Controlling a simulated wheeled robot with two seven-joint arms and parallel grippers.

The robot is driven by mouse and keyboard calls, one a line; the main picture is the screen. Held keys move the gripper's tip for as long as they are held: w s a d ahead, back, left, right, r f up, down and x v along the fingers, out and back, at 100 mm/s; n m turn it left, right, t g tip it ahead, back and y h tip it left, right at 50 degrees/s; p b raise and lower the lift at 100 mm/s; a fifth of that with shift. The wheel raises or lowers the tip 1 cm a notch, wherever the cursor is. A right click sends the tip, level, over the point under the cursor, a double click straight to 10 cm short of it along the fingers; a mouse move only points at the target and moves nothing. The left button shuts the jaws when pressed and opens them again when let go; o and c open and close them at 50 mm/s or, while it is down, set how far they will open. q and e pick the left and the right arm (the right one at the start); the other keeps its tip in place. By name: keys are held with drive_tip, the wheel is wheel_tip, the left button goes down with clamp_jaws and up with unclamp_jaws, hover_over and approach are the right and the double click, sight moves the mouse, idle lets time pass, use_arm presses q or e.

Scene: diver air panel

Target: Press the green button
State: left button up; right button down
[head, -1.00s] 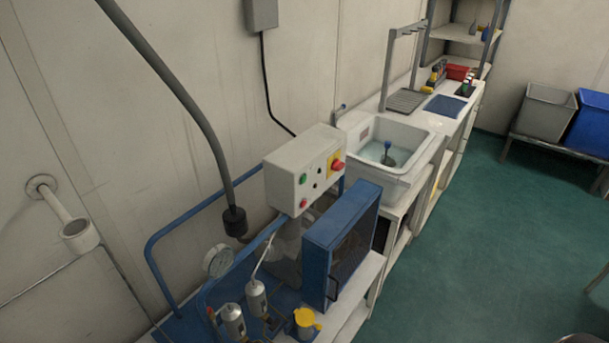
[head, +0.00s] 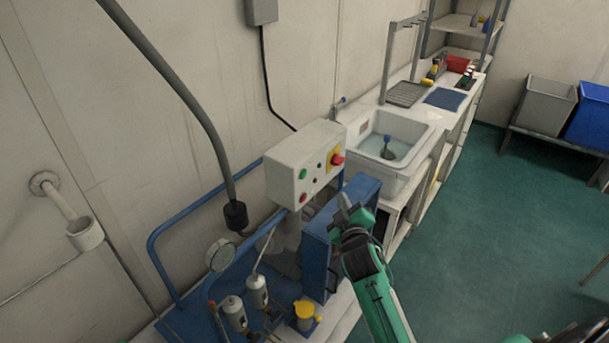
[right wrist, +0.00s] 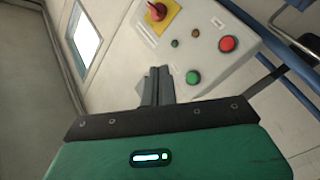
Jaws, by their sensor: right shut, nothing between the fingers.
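The green button (head: 302,174) is on the front face of a pale control box (head: 287,183), above a red button (head: 303,198). In the right wrist view the green button (right wrist: 193,77) lies just right of my fingertips, with the red button (right wrist: 227,43) farther up and right. My right gripper (head: 344,201) is shut and empty. In the head view it is to the right of and lower than the box, over the blue cabinet. In the right wrist view its closed fingers (right wrist: 157,72) point toward the box, apparently apart from the button. My left gripper is not in view.
A red emergency knob (head: 337,159) on a yellow plate is on the box's right side. A blue cabinet (head: 316,262) stands below the box. A hose (head: 222,160), a gauge (head: 220,254) and a yellow-topped part (head: 304,312) are nearby.

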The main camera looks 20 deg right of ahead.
sight(303, 174)
drive_tip(key=shift+w+r+n+t, duration=0.3)
drive_tip(key=shift+w+r+t, duration=0.1)
drive_tip(key=shift+w+r, duration=0.2)
drive_tip(key=w+a+b, duration=0.3)
drive_tip(key=w+a, duration=0.1)
drive_tip(key=w, duration=0.3)
drive_tip(key=shift+w+a, duration=0.2)
drive_tip(key=shift+w, duration=0.05)
idle(1.9)
drive_tip(key=shift+w+a, duration=0.2)
drive_tip(key=shift+w, duration=0.15)
